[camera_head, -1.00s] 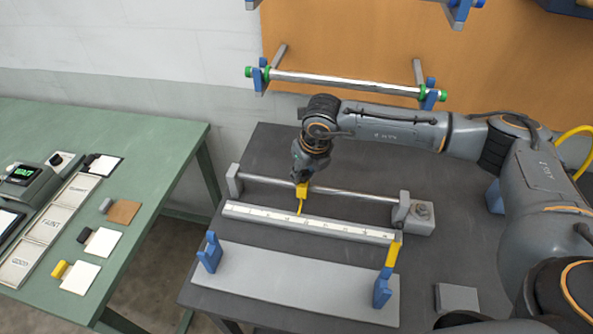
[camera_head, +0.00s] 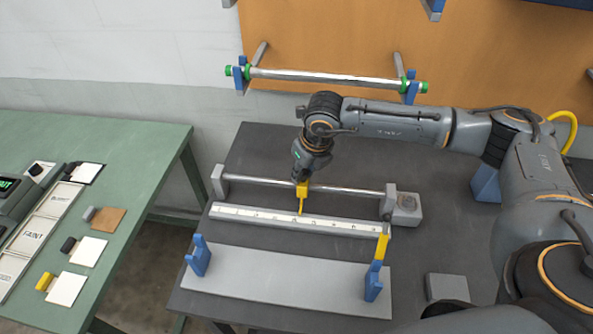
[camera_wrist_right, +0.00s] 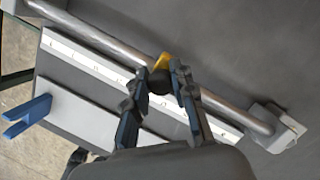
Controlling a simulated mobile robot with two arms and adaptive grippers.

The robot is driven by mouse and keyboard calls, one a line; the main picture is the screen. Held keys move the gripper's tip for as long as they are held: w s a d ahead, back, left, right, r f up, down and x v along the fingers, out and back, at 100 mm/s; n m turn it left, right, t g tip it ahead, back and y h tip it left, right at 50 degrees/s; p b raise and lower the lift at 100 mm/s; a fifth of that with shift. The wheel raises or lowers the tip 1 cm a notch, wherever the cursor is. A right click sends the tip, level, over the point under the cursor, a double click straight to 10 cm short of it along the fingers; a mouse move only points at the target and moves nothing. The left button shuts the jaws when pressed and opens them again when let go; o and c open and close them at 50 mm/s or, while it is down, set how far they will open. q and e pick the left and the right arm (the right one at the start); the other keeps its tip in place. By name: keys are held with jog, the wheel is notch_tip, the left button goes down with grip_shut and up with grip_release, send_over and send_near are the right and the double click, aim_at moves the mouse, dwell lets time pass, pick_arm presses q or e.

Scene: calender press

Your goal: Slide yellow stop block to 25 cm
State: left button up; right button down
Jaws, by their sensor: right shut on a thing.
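The yellow stop block (camera_head: 302,188) sits on the round metal rail, with a thin yellow pointer reaching down to the white ruler (camera_head: 255,217). The pointer stands near the middle of the ruler; its numbers are too small to read. My right gripper (camera_head: 302,180) comes down from above and is shut on the block. In the right wrist view the block (camera_wrist_right: 163,61) shows as a yellow patch at the fingertips (camera_wrist_right: 160,82), which hide part of it. My left gripper is not in view.
A rail end bracket (camera_head: 218,182) stands at left and another with a grey block (camera_head: 405,208) at right. In front lies a grey plate (camera_head: 285,278) with blue uprights, the right one yellow-topped. A roller (camera_head: 325,78) hangs on the wall behind. A green table (camera_head: 150,150) stands left.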

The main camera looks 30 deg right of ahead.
aim_at(316, 184)
jog(key=shift+s+d+f+b, duration=0.2)
jog(key=shift+s+d, duration=0.45)
jog(key=shift+d, duration=0.1)
jog(key=shift+s+d+f+b, duration=0.15)
jog(key=shift+s+d+b, duration=0.05)
jog(key=shift+s+d, duration=0.5)
jog(key=c, duration=1)
grip_release()
jog(key=shift+c, duration=0.2)
jog(key=shift+w+r, duration=0.15)
jog(key=shift+d, duration=0.1)
jog(key=shift+r, duration=0.2)
jog(key=v, duration=1.1)
jog(key=shift+r, duration=0.25)
